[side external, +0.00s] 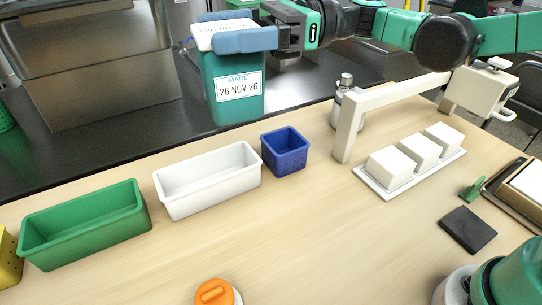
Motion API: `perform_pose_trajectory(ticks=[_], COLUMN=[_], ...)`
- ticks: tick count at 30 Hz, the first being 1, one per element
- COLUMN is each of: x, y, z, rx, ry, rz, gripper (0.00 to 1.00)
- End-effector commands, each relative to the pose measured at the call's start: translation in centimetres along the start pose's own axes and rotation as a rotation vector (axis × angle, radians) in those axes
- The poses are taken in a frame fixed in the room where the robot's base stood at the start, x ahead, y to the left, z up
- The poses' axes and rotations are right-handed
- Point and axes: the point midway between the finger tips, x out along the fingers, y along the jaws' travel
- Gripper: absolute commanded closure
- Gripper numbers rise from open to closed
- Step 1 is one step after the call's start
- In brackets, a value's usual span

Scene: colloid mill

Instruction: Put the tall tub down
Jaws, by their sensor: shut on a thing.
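The tall tub (232,101) is teal with a white lid and a date label reading "MADE 26 NOV 26". It is upright in the upper middle of the side external view. My gripper (246,38) comes from the right with its blue-grey fingers shut around the tub's top, just at the lid. The tub appears to hang in front of the dark counter, behind the row of bins; its exact height above any surface is hard to tell. The fingers hide part of the lid.
A green bin (86,224), a white bin (208,180) and a small blue bin (285,152) line the wooden table (300,240). A white frame (349,130), a tray of white blocks (412,160) and a dark pad (468,229) are right. The table's middle is clear.

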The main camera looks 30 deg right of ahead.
Motion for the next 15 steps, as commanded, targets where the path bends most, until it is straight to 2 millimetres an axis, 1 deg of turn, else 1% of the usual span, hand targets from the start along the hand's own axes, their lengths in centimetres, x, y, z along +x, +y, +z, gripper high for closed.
perform_pose_trajectory(ticks=[3, 5, 8, 11, 15], x=[-0.1, -0.2, -0.2, -0.2, -0.2], y=[1.1, 1.5, 1.7, 1.8, 1.8], z=[0.1, -0.1, -1.0, -2.9, -6.2], rx=[0.000, 0.000, 0.000, 0.000, 0.000], ry=[-0.001, -0.001, -0.001, -0.001, -0.001], rz=[0.100, 0.129, 0.150, 0.152, 0.150], gripper=[0.93, 0.93, 0.93, 0.93, 0.93])
